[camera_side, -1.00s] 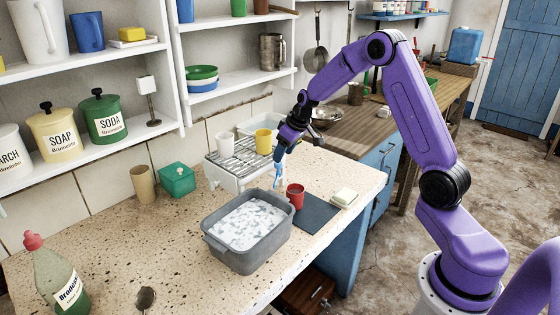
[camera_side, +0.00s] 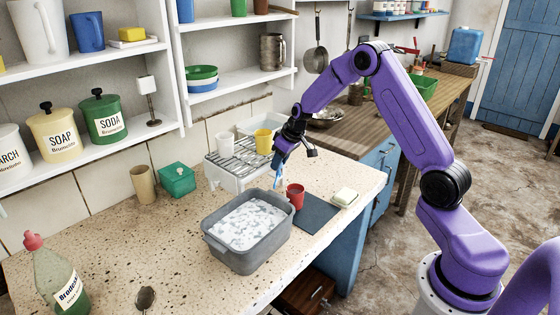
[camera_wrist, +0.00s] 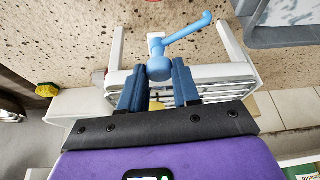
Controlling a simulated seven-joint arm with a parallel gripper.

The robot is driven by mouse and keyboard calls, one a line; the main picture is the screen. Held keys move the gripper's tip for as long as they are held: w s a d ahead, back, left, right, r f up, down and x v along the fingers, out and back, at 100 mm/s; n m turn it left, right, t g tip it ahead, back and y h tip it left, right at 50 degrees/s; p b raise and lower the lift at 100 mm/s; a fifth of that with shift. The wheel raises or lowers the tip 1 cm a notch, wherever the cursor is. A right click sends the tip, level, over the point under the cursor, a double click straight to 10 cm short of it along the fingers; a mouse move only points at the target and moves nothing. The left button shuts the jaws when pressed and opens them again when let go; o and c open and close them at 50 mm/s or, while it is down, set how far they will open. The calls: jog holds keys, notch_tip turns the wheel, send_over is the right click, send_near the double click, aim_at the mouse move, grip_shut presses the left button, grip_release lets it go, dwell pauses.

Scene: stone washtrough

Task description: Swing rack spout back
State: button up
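The white rack (camera_side: 226,178) with a wire top stands on the stone counter behind the grey basin. Its light blue spout (camera_side: 280,182) shows at the rack's right end, partly covered by my gripper (camera_side: 279,160). In the wrist view the spout (camera_wrist: 188,29) is a thin arm with a bent tip, running up and right from a round blue hub (camera_wrist: 160,68). My gripper (camera_wrist: 157,70) has its dark blue fingers apart, one on each side of the hub. I cannot tell whether either finger touches it.
The grey basin (camera_side: 245,258) holds sudsy water in front of the rack. A red cup (camera_side: 295,196) stands close to the spout, beside a dark mat (camera_side: 317,213) and a soap dish (camera_side: 344,198).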

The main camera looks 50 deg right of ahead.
jog(key=shift+a+m, duration=0.1)
jog(key=shift+m, duration=0.3)
jog(key=shift+a+m+h, duration=0.1)
jog(key=shift+m+h, duration=0.5)
jog(key=shift+m, duration=0.6)
jog(key=shift+m+h, duration=0.5)
jog(key=shift+m, duration=0.7)
jog(key=shift+g, duration=0.3)
jog(key=o, duration=1)
jog(key=v, duration=1.7)
jog(key=shift+s+r, duration=0.15)
jog(key=shift+s, duration=0.05)
